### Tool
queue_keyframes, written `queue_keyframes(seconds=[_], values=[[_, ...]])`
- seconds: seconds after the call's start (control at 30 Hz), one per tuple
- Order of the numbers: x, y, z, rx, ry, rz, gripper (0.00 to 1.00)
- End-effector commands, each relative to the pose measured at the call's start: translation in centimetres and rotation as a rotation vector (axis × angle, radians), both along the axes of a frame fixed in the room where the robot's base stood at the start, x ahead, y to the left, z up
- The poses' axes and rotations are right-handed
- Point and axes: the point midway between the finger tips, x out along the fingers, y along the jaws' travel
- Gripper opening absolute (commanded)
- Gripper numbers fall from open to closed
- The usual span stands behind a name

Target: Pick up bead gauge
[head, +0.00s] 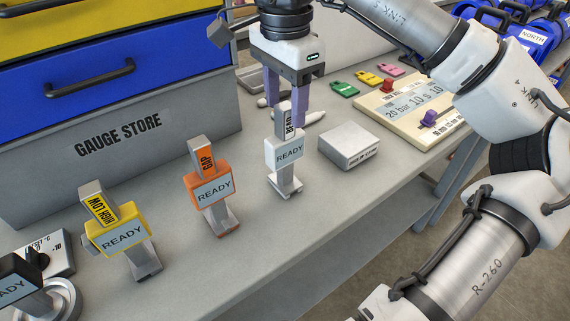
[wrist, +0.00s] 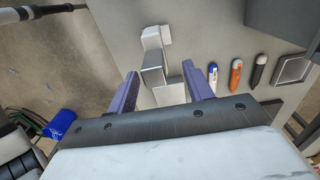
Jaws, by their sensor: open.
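The bead gauge (head: 284,153) stands upright on the grey bench, a white block reading READY with a metal post marked BEAD on top. It also shows in the wrist view (wrist: 152,60), between and beyond the finger ends. My gripper (head: 286,112) points down at the top of the post, its two purple fingers apart. In the head view one finger is left of the post and the other is behind or right of it. In the wrist view my gripper (wrist: 160,77) is open with the post's end between the fingers. I cannot tell whether either finger touches it.
An orange gap gauge (head: 208,189) and a yellow high-low gauge (head: 121,233) stand to the left. A grey box (head: 348,146) is close on the right. Markers (wrist: 236,75) lie behind. The gauge store drawers (head: 120,140) rise at the back left. The front bench edge is clear.

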Motion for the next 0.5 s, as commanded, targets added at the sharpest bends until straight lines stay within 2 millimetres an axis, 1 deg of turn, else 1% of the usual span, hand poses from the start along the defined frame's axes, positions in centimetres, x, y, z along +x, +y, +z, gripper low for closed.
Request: queue_keyframes(seconds=[0.17, 0.2, 0.3, 0.4, 0.5], values=[[-0.8, -0.1, -2.6, 0.0, 0.004, 0.0, 0.51], [-0.8, 0.0, -3.2, 0.0, 0.003, 0.0, 0.51], [-0.8, 0.0, -4.2, 0.0, 0.003, -0.001, 0.51], [-0.8, 0.0, -4.7, 0.001, 0.002, 0.0, 0.51], [-0.8, 0.0, -4.7, 0.001, 0.001, 0.0, 0.51]])
